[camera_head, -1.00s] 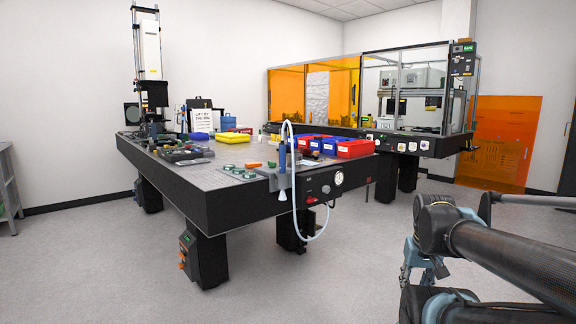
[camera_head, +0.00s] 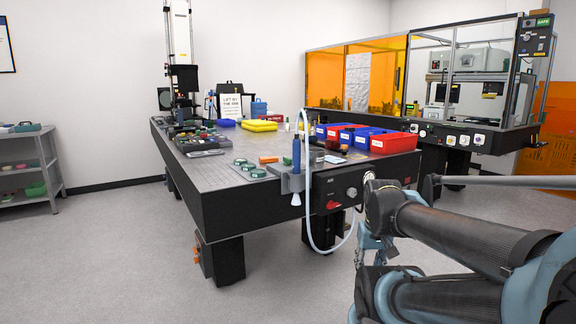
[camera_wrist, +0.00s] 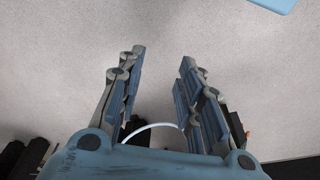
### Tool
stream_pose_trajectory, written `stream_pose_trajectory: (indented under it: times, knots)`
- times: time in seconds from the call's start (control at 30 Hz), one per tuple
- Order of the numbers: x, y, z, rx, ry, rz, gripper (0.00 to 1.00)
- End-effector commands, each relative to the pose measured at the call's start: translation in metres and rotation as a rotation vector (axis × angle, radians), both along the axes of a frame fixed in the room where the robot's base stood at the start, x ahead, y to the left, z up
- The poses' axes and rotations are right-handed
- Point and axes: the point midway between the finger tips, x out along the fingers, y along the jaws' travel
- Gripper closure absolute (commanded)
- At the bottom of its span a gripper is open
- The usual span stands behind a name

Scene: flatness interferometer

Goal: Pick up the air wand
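The air wand (camera_head: 296,158) has a blue handle and a pale nozzle pointing down. It hangs upright in a grey holder at the front edge of the optical table, with a white hose (camera_head: 306,205) looping above and below it. My gripper (camera_wrist: 162,56) is open and empty in the wrist view, its fingers over bare floor. In the head view my gripper is partly hidden behind my arm, right of the wand and apart from it. A white curved line, likely the hose, shows between the finger bases in the wrist view.
The table (camera_head: 245,205) carries red and blue bins (camera_head: 390,143), a yellow tray (camera_head: 259,126) and small parts. A control panel with a gauge (camera_head: 369,177) is beside the wand. A grey shelf (camera_head: 45,165) stands at left. The front floor is clear.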

Motion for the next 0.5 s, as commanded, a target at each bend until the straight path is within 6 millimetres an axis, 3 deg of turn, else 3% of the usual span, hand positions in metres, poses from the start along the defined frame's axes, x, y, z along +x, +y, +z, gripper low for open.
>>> stream_pose_trajectory:
  times: [0.27, 0.3, 0.33, 0.4, 0.5]
  knots:
    - [0.0, 0.0, 0.0, 0.0, 0.0, 0.0, 0.67]
    - [0.0, 0.0, 0.0, 0.0, 0.0, 0.001, 0.58]
    - [-0.002, 0.0, 0.002, 0.0, -0.003, 0.002, 0.52]
    - [-0.006, 0.001, 0.01, -0.002, -0.01, 0.018, 0.52]
    - [0.005, 0.004, 0.029, -0.011, -0.004, 0.076, 0.52]
